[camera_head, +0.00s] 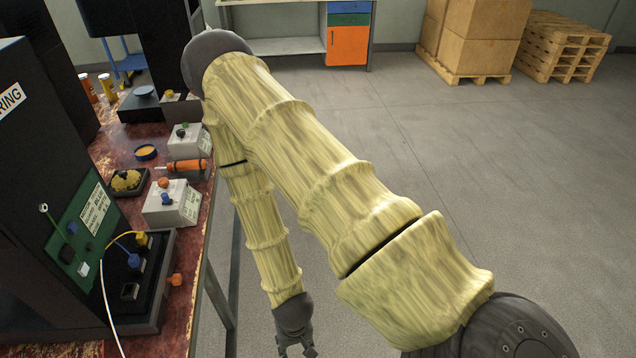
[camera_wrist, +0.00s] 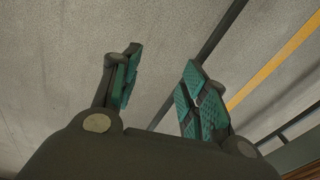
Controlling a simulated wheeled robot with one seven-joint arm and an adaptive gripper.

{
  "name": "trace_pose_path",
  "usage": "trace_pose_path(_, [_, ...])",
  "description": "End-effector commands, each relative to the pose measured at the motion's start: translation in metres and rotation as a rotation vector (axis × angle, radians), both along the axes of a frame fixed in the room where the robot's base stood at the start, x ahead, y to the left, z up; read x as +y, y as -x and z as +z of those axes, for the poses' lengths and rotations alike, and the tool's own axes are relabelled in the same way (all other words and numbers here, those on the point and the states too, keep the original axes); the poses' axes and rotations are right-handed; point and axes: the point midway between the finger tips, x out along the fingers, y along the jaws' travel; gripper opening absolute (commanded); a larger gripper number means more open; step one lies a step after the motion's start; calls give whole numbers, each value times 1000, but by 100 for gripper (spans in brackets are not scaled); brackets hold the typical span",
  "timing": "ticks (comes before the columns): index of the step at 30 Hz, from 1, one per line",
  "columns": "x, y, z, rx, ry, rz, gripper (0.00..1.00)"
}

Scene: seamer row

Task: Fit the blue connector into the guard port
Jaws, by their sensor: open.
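A blue connector (camera_head: 134,260) sits on a black panel (camera_head: 152,313) at the left of the head view, with a thin blue cable at it. A yellow connector (camera_head: 142,239) is just behind it. A dark square opening (camera_head: 130,291) in the same panel, in front of the blue connector, looks like a port; I cannot tell whether it is the guard port. My gripper (camera_head: 297,347) hangs low to the right of the bench, apart from these parts. In the wrist view my gripper (camera_wrist: 162,68) is open and empty, with green pads and floor beyond.
White boxes with coloured knobs (camera_head: 172,207), an orange-handled tool (camera_head: 187,165) and round dishes lie along the red bench (camera_head: 120,150). The floor (camera_head: 500,170) to the right is clear. Pallets with cartons (camera_head: 485,35) stand far back.

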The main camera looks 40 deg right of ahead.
Motion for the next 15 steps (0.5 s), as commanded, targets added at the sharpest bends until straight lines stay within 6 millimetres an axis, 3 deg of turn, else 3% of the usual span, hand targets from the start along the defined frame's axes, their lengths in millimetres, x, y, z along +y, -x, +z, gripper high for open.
trace_pose_path(1, [-4, 19, -6, 14, 7, 75, 44])
trace_pose_path(6, [-12, 58, -17, 34, 12, 284, 44])
trace_pose_path(10, [-14, 72, -20, 38, 11, 362, 44])
trace_pose_path(15, [-15, 75, -21, 38, 10, 384, 44])
